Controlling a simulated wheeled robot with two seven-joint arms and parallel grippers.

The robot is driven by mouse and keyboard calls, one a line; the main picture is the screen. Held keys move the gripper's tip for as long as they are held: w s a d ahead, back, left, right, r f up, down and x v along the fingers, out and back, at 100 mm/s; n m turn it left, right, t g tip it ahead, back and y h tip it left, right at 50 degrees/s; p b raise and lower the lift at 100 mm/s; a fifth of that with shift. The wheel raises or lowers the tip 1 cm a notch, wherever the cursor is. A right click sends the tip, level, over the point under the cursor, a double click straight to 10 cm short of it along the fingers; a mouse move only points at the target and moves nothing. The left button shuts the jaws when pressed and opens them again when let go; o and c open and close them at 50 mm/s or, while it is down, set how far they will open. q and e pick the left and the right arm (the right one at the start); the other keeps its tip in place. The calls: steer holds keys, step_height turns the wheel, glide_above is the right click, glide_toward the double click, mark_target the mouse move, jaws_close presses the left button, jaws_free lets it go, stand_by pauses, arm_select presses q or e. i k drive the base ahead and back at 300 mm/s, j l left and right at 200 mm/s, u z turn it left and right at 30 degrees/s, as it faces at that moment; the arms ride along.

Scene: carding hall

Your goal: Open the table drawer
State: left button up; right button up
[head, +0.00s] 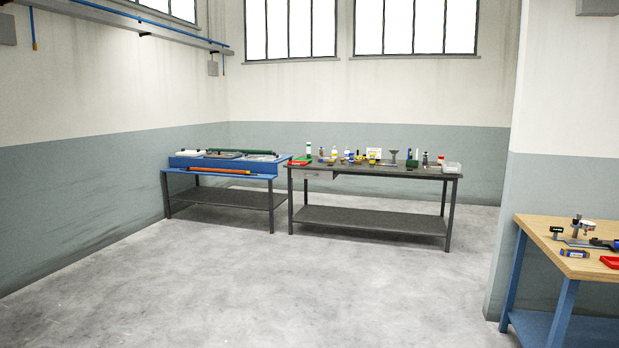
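A dark grey table (410,173) stands against the back wall, a good way off across the floor. Its top carries many small items. A light grey drawer front (312,174) sits under the top at the table's left end. The drawer looks shut, though it is small at this distance. Neither of my grippers shows in the head view.
A blue bench (178,172) with trays and an orange bar stands left of the table. A wooden-topped workbench (540,234) with blue legs is at the right, beside a projecting wall (560,90). The concrete floor (250,285) between is clear.

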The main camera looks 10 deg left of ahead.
mark_target(296, 173)
steer(key=i+j+u, duration=0.3)
steer(key=i, duration=0.25)
steer(key=i+u, duration=0.35)
steer(key=i, duration=0.15)
steer(key=i+u, duration=0.1)
steer(key=i, duration=5.7)
steer(key=i+j+z, duration=0.15)
steer(key=i, duration=1.7)
steer(key=i+j+z, duration=0.1)
steer(key=i+z, duration=0.2)
steer(key=i+j+z, duration=0.15)
steer(key=i+z, duration=0.15)
steer(key=i, duration=0.2)
steer(key=i+j+z, duration=0.3)
steer(key=i, duration=0.1)
